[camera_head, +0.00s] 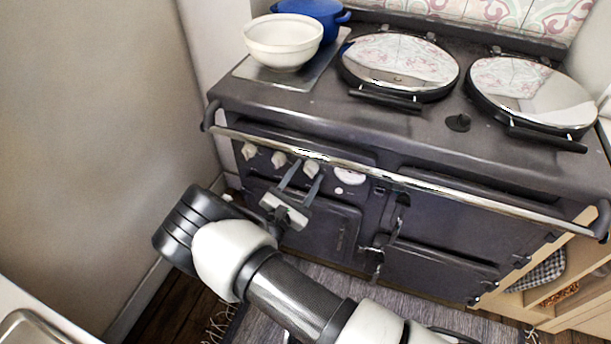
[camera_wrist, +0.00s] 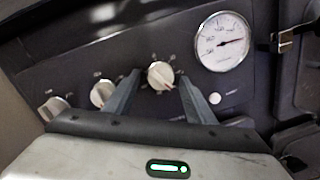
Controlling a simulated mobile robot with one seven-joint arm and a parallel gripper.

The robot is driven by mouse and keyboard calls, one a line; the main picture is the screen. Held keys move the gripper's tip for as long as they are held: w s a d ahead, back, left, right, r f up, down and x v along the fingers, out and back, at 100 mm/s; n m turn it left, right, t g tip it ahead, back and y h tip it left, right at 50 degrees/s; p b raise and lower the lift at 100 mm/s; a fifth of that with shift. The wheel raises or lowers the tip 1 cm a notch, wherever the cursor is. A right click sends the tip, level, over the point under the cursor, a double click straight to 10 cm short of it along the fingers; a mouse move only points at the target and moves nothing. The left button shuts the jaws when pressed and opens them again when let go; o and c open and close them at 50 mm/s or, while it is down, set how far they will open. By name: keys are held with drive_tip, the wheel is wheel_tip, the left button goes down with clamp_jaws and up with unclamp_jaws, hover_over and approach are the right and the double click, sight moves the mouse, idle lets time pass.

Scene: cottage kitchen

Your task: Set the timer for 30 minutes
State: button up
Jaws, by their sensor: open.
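A row of three cream knobs is on the dark stove's front panel: a left knob (camera_head: 249,151), a middle knob (camera_head: 279,159) and a right knob (camera_head: 311,168). In the wrist view, the left knob (camera_wrist: 54,107), middle knob (camera_wrist: 103,93) and right knob (camera_wrist: 161,75) have markings too small to read, so I cannot tell which is the timer. My gripper (camera_head: 306,177) is open in front of the right knob. In the wrist view its fingers (camera_wrist: 160,84) stand on either side of this knob, with gaps showing. Whether the fingertips reach its depth is unclear.
A round white gauge (camera_wrist: 223,42) and a small white button (camera_wrist: 215,98) are right of the right knob. A long chrome rail (camera_head: 400,180) runs across the stove front just above the knobs. A wall (camera_head: 100,120) stands at the left.

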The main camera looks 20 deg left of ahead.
drive_tip(key=shift+s, duration=0.15)
drive_tip(key=s+a+f+p, duration=0.1)
drive_tip(key=s+a, duration=0.2)
drive_tip(key=s, duration=1.4)
